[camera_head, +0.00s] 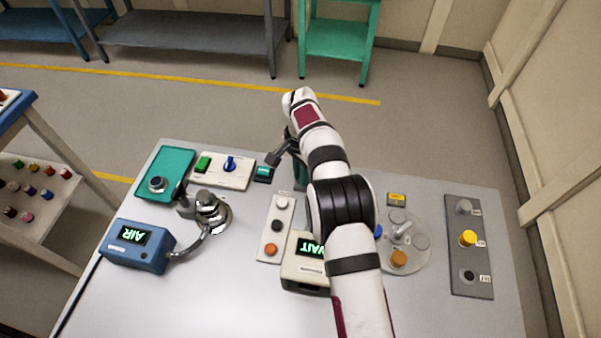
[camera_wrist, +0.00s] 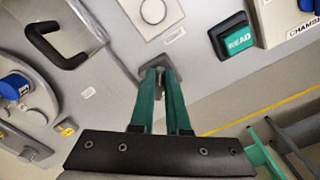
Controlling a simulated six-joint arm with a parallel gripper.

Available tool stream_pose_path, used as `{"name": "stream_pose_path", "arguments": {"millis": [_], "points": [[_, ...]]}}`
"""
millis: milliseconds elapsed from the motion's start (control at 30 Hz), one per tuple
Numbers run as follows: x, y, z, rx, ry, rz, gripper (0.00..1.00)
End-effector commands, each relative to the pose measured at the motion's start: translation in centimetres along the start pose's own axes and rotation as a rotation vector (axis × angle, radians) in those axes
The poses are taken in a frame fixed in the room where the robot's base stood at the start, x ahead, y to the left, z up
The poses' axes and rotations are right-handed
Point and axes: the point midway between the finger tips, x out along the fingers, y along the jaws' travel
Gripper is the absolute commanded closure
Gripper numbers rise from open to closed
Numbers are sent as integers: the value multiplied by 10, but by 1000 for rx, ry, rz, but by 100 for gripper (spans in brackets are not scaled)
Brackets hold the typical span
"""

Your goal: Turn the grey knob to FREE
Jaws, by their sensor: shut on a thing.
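My gripper (camera_wrist: 158,80) has its teal fingers close together, pointing down at a small grey plate (camera_wrist: 157,62) on the bench. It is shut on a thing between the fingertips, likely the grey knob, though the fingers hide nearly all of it. I cannot read a FREE mark or see which way the knob points.
A panel with white, black and orange buttons (camera_head: 268,230) stands left of my arm. A black handle (camera_wrist: 65,42) and a round plate with a blue knob (camera_wrist: 14,86) are nearby. A WAIT display box (camera_head: 303,275) sits in front. Bare bench lies at the front left.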

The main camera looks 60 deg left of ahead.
Motion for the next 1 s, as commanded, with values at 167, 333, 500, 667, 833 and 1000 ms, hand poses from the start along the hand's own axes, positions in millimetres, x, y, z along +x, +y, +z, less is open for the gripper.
{"name": "stream_pose_path", "arguments": {"millis": [167,333,500,667,833,1000], "points": [[0,2,0,-137,-2,1,100],[0,5,-1,-298,-2,1,100],[0,7,-2,-460,-2,0,100],[0,8,-2,-612,-2,0,100],[0,10,-4,-773,-2,0,100],[0,12,-6,-935,-2,0,100]]}}
